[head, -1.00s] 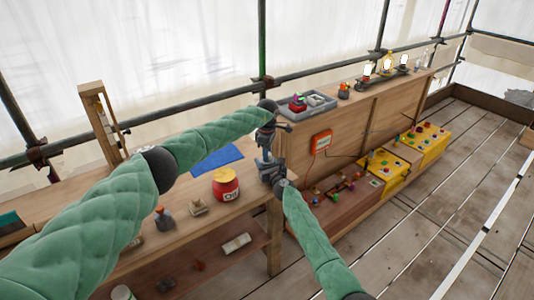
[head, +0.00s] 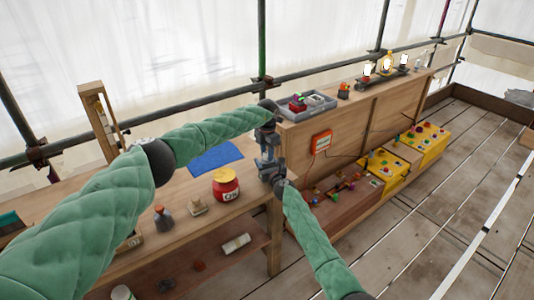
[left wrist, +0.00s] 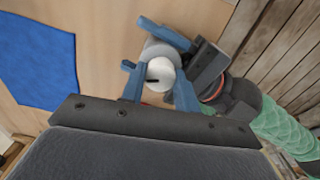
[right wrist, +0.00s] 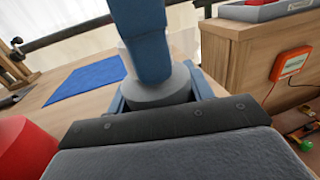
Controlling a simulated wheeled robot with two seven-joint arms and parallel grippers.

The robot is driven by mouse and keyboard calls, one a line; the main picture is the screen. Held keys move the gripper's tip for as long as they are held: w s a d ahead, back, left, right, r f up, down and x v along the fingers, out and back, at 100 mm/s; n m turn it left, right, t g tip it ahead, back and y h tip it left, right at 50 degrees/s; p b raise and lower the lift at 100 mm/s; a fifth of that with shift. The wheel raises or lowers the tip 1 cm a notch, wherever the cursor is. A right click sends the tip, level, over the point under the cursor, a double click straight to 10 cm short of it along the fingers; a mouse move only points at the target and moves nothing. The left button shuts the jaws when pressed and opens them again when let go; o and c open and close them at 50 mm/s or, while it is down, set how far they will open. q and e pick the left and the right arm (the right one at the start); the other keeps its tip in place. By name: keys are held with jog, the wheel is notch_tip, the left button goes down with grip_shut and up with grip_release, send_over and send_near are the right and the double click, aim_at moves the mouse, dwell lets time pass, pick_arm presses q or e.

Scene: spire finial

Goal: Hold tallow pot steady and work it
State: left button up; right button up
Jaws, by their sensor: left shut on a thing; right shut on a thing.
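The tallow pot appears as a small pale grey cylinder between my two grippers. Its round top with a dark slot shows in the left wrist view (left wrist: 160,72), and its grey side shows in the right wrist view (right wrist: 158,93). My left gripper (head: 267,153) comes from above and is shut on its upper part. My right gripper (head: 268,168) comes from the front right and is shut on its lower body. The fingers hide most of the pot in the head view. It is over the right end of the wooden bench (head: 180,222).
A red jar with a yellow lid (head: 226,184) stands left of the grippers. A blue cloth (head: 215,158) lies behind it. A grey bottle (head: 163,217) and a small tan block (head: 198,206) stand on the bench. A taller cabinet (head: 345,135) with an orange box (head: 321,142) is on the right.

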pick_arm(q)
jog(key=n, duration=0.4)
jog(key=shift+w+r+n, duration=0.1)
jog(key=shift+n, duration=0.2)
pick_arm(e)
jog(key=shift+s+a, duration=0.1)
jog(key=shift+a, duration=0.1)
pick_arm(q)
jog(key=n, duration=0.3)
jog(key=shift+n, duration=0.3)
jog(key=n, duration=0.4)
jog(key=shift+n, duration=0.3)
jog(key=n, duration=0.3)
jog(key=shift+n, duration=0.3)
jog(key=n, duration=0.8)
pick_arm(e)
jog(key=shift+d, duration=0.1)
pick_arm(q)
jog(key=n, duration=0.4)
jog(key=shift+n, duration=1.9)
